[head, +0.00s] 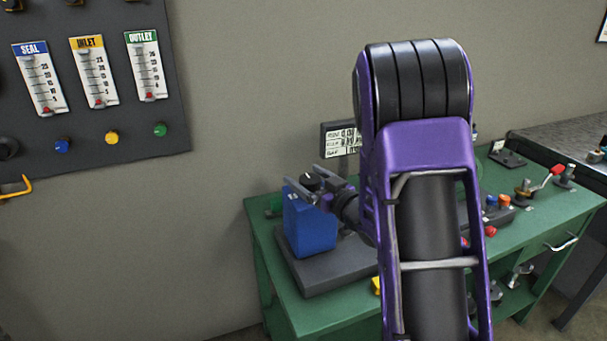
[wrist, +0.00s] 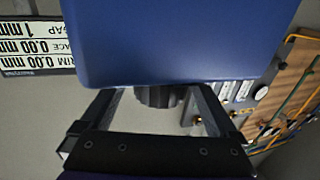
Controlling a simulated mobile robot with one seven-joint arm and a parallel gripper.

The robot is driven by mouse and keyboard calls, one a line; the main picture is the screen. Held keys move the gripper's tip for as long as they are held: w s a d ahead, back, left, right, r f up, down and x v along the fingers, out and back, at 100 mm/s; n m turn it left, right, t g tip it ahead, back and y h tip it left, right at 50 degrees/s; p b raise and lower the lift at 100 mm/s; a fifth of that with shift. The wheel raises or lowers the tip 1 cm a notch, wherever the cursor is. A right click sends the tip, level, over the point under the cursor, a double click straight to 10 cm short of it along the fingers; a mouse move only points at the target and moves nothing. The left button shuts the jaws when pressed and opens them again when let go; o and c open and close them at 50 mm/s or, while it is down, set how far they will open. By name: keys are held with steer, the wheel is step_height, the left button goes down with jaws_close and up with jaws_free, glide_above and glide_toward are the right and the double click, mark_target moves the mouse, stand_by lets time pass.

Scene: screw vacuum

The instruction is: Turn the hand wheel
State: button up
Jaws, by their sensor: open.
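The hand wheel appears to be the dark ribbed knob (wrist: 159,97) beside the blue housing (wrist: 180,40) in the wrist view; the housing hides part of it. In the head view the blue housing (head: 309,222) stands upright on a dark base plate, and a dark knob (head: 314,182) shows at its top. My gripper (head: 304,177) is at the top of the housing, its fingers spread either side of the knob. In the wrist view the open fingers of my gripper (wrist: 156,92) flank the knob, with gaps on both sides. Exact fingertip depth around the knob is unclear.
The base plate (head: 337,266) lies on a green workbench (head: 276,285). A readout sign (head: 339,138) stands behind the housing. Several valves and knobs sit on the bench at right. A gauge panel (head: 150,128) hangs on the left wall. My arm hides the middle of the bench.

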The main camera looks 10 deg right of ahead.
steer(key=shift+w+a, duration=0.3)
steer(key=shift+w, duration=0.35)
steer(key=c, duration=1.4)
steer(key=shift+o, duration=0.2)
steer(key=shift+f+b, duration=0.1)
steer(key=shift+b, duration=0.45)
